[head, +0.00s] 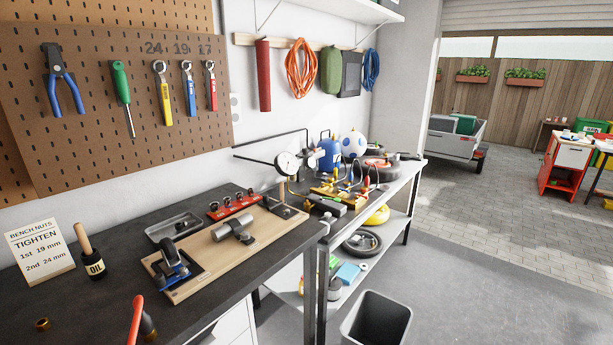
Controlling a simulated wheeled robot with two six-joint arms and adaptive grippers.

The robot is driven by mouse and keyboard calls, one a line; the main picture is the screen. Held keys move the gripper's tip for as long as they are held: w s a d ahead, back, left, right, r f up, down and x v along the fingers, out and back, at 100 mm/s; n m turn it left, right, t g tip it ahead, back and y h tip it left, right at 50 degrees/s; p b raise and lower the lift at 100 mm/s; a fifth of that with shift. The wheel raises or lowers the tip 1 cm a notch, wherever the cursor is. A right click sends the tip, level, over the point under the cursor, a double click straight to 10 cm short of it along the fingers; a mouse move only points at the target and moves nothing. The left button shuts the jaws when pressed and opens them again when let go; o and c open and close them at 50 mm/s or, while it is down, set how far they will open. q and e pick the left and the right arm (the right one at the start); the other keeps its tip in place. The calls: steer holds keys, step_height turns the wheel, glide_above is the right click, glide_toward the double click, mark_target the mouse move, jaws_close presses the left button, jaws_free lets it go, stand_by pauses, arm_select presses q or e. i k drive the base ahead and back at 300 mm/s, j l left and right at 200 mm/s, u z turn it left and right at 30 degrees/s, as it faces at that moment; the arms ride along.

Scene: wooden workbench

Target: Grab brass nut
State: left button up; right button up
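A small brass nut (42,323) lies on the dark bench top (95,302) at the lower left, near the picture's bottom edge. It looks like a short golden ring with a dark hole. Nothing touches it. Neither of my grippers shows in the head view, so I cannot see where they are relative to the nut.
A wooden board (205,262) carries metal fixtures. Wrenches hang on the pegboard (100,90). Bench around the nut is clear.

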mark_target(42, 324)
steer(key=k+l+u, duration=0.1)
steer(key=u, duration=1.6)
steer(key=l+u, duration=0.1)
steer(key=u, duration=0.15)
steer(key=i+l+u, duration=0.1)
steer(key=u, duration=0.2)
